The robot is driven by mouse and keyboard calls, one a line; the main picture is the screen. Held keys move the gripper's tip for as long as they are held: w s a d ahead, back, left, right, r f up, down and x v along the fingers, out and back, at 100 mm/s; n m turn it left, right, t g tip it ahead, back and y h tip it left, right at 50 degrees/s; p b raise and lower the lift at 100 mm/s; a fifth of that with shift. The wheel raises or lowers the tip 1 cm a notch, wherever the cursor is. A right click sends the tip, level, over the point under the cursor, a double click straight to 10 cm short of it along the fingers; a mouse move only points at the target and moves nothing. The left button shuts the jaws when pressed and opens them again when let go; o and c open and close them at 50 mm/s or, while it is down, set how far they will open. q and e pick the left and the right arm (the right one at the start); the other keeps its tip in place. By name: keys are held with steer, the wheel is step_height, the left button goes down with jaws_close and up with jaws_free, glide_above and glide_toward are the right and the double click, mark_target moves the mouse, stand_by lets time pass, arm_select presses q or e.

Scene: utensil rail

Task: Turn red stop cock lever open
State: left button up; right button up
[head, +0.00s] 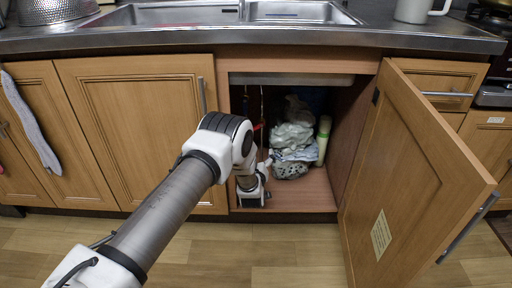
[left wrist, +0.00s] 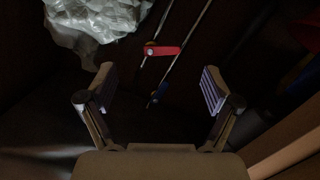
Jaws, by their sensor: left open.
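The red stop cock lever (left wrist: 162,50) sits on a thin pipe in the dark cupboard, in the upper middle of the left wrist view. It lies roughly across the pipe. In the head view a bit of red (head: 258,126) shows near the pipes, partly hidden by my arm. The red lever appears beyond the fingertips, not touched. In the head view my left gripper (head: 254,187) is inside the cupboard opening. My right gripper is not in view.
White plastic bags (head: 292,137) and a pale green bottle (head: 323,140) stand right of the pipes. The open cupboard door (head: 420,170) is at the right. A closed door (head: 140,120) borders the opening at left. The sink counter (head: 200,38) is above.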

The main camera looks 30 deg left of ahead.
arm_select(q)
steer(key=w+a+r+n+y+b, duration=0.1)
steer(key=w+a+r+n+b, duration=0.1)
steer(key=w+a+b, duration=0.7)
steer(key=w+b, duration=0.2)
steer(key=w, duration=0.1)
steer(key=shift+w+r+y, duration=0.15)
steer(key=shift+w+y, duration=0.2)
steer(key=shift+y, duration=0.05)
steer(key=c, duration=0.9)
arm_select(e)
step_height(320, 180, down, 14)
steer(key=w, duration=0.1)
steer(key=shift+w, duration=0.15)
